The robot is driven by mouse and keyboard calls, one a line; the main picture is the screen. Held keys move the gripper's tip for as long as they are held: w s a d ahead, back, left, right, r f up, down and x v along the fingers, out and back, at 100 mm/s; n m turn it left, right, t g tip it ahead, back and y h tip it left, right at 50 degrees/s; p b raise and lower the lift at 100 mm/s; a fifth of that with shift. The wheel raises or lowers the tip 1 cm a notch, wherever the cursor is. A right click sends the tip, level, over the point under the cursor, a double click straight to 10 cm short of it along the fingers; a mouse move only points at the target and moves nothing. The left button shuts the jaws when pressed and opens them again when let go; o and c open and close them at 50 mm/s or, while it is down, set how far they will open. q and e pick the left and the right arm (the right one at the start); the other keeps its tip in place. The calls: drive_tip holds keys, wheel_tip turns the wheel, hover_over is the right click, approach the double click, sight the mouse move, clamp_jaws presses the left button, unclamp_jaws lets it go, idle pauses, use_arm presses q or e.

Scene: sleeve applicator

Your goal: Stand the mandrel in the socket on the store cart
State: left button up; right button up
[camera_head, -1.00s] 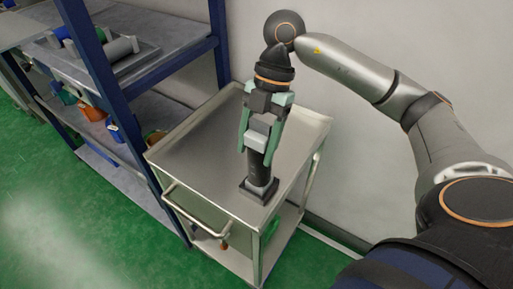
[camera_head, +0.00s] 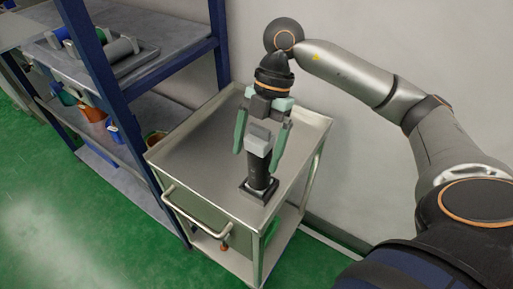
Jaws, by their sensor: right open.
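The mandrel (camera_head: 258,165), a dark cylinder with a light grey block at its upper part, stands upright in the black square socket (camera_head: 246,192) on the store cart's top. The cart (camera_head: 200,150) is a metal trolley with a push handle at its near left side. My right gripper (camera_head: 258,151) points down from above. Its green fingers are spread, one on either side of the mandrel's grey block, with gaps beside it. The mandrel's very bottom is hidden inside the socket. My left gripper is not in view.
A blue-framed shelf rack (camera_head: 105,80) stands close to the cart's left, with a tray (camera_head: 120,62) of cylinders on its upper shelf and coloured containers below. A pale wall (camera_head: 370,130) is behind the cart. The cart top left of the socket is clear.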

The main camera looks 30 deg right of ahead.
drive_tip(key=p+v, duration=0.1)
drive_tip(key=v, duration=1.1)
drive_tip(key=shift+p, duration=0.3)
drive_tip(key=shift+w, duration=0.1)
